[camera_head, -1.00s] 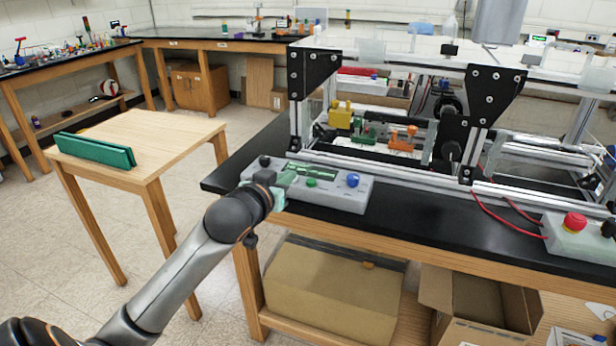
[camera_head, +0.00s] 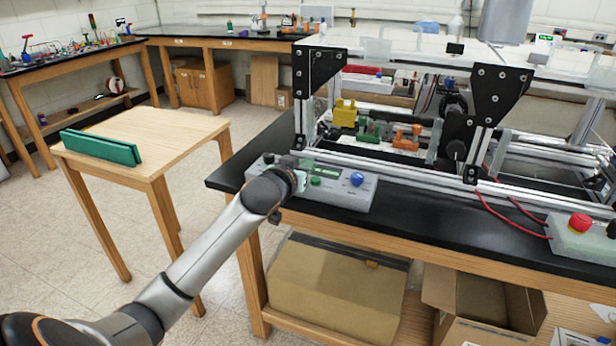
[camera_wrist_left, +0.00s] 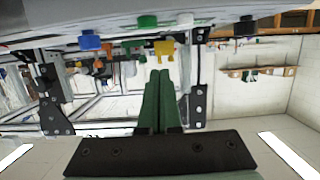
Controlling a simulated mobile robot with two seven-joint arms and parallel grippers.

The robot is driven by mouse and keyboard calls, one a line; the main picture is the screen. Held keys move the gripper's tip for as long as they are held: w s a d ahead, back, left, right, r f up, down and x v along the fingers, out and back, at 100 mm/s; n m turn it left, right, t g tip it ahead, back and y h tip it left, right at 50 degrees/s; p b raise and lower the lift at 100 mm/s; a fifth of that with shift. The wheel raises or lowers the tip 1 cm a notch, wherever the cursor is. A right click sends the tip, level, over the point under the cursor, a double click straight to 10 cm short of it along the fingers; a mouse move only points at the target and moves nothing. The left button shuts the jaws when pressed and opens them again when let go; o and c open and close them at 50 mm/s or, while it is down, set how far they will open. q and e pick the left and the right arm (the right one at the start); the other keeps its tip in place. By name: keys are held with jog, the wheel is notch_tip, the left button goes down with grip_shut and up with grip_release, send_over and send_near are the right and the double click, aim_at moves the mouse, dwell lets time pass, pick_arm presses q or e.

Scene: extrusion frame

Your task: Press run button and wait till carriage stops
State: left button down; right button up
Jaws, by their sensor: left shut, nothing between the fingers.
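A grey control box (camera_head: 340,198) lies on the black bench top near its front left corner. It carries a green button (camera_head: 316,181), a blue knob (camera_head: 357,179), a black knob and a small display. My left gripper (camera_head: 303,174) is at the box, just left of the green button, and partly hidden by my arm. In the left wrist view, which is upside down, its green fingers (camera_wrist_left: 160,73) are shut and empty; the green button (camera_wrist_left: 147,21) shows beyond their tips, apart from them. Coloured blocks (camera_head: 372,132) stand inside the extrusion frame (camera_head: 370,166); which part is the carriage is unclear. My right gripper is out of view.
A box with a red mushroom button (camera_head: 580,223) sits at the bench's right, with red cables. Cardboard boxes (camera_head: 335,285) fill the shelf below. The frame's black brackets rise behind the control box.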

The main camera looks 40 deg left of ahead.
aim_at(315, 181)
pick_arm(q)
jog(key=f, duration=0.1)
jog(key=w+f, duration=0.1)
jog(key=f, duration=0.1)
jog(key=shift+w+a, duration=0.15)
jog(key=shift+w, duration=0.1)
jog(key=shift+f, duration=0.75)
